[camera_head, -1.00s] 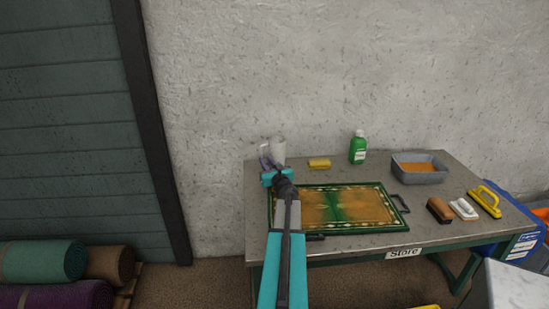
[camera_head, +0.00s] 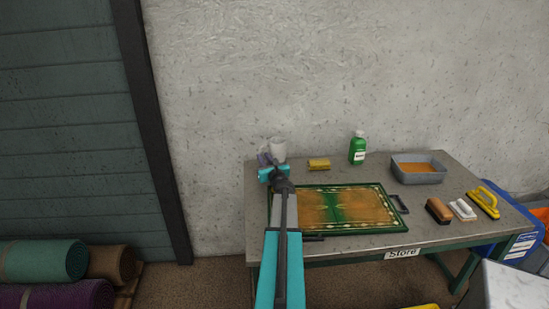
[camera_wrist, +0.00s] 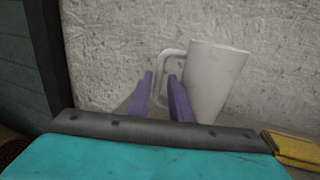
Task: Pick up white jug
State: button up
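The white jug (camera_head: 278,149) stands upright at the back left corner of the table, close to the wall. In the wrist view the jug (camera_wrist: 215,82) is just right of centre, with its handle pointing left. My gripper (camera_head: 265,158) is at the jug's left side. In the wrist view the two purple fingers of my gripper (camera_wrist: 160,76) stand apart, with the handle's outer side seen in the gap between them. Contact with the handle cannot be made out. The lower part of the handle is partly hidden by the right finger.
The table (camera_head: 350,248) also holds a yellow sponge (camera_head: 319,165), a green bottle (camera_head: 358,148), a grey basin (camera_head: 419,168), a small patterned rug (camera_head: 340,208) and several brushes (camera_head: 439,210). The wall (camera_head: 220,120) is close behind the jug. Rolled rugs (camera_head: 45,260) lie at lower left.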

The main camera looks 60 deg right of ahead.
jog(key=shift+p+x, duration=0.4)
jog(key=shift+x, duration=1.05)
grip_shut()
jog(key=shift+r, duration=0.1)
dwell(0.7)
